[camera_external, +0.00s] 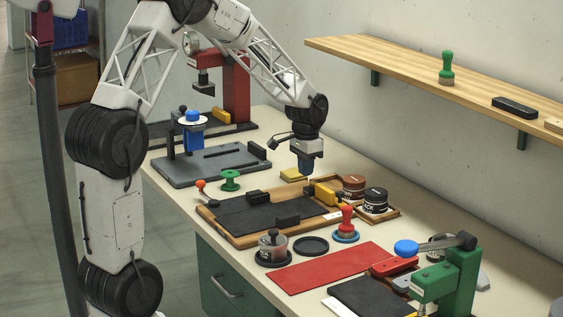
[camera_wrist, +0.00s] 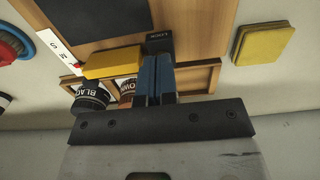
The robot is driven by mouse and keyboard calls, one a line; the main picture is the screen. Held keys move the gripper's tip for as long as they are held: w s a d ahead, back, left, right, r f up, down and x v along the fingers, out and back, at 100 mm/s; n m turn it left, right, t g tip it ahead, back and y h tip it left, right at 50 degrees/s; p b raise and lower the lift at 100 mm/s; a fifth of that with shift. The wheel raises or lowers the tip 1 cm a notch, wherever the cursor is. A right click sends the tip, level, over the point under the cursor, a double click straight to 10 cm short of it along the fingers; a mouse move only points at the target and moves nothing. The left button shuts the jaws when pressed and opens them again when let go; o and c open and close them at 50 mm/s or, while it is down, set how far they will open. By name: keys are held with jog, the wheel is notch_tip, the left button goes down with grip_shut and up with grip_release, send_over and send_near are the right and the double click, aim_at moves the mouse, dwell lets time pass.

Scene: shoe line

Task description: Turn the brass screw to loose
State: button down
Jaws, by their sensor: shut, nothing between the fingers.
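I cannot make out a brass screw for certain in either view. The wooden board (camera_external: 244,238) with a black mat lies on the bench, and a yellow block (camera_external: 324,194) sits at its far right end. That yellow block (camera_wrist: 112,62) is left of my fingers in the wrist view. A small dark block with pale lettering (camera_wrist: 159,43) is just beyond my fingertips, its text not clearly legible. My gripper (camera_external: 306,176) points down above the board's far end, its blue fingers (camera_wrist: 156,62) shut and empty. The fingers hide what is directly behind them.
A brown tin (camera_external: 354,187) and a black tin (camera_external: 375,202) stand in a wooden tray close right of my gripper. A yellow pad (camera_external: 293,174) lies beside it. A red-handled stamp (camera_external: 347,222) stands nearer. A red mat (camera_external: 330,267) lies flat in front.

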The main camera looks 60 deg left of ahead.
aim_at(303, 197)
jog(key=shift+f, duration=2)
jog(key=shift+s+f, duration=0.15)
jog(key=shift+f, duration=0.1)
jog(key=shift+d+f, duration=0.1)
jog(key=shift+d, duration=0.35)
jog(key=shift+s+f, duration=0.1)
jog(key=shift+s, duration=0.3)
jog(key=shift+a, duration=0.15)
jog(key=shift+r, duration=0.65)
jog(key=r, duration=0.5)
jog(key=shift+w+a+r, duration=0.15)
jog(key=shift+w+r, duration=0.05)
jog(key=shift+r, duration=0.2)
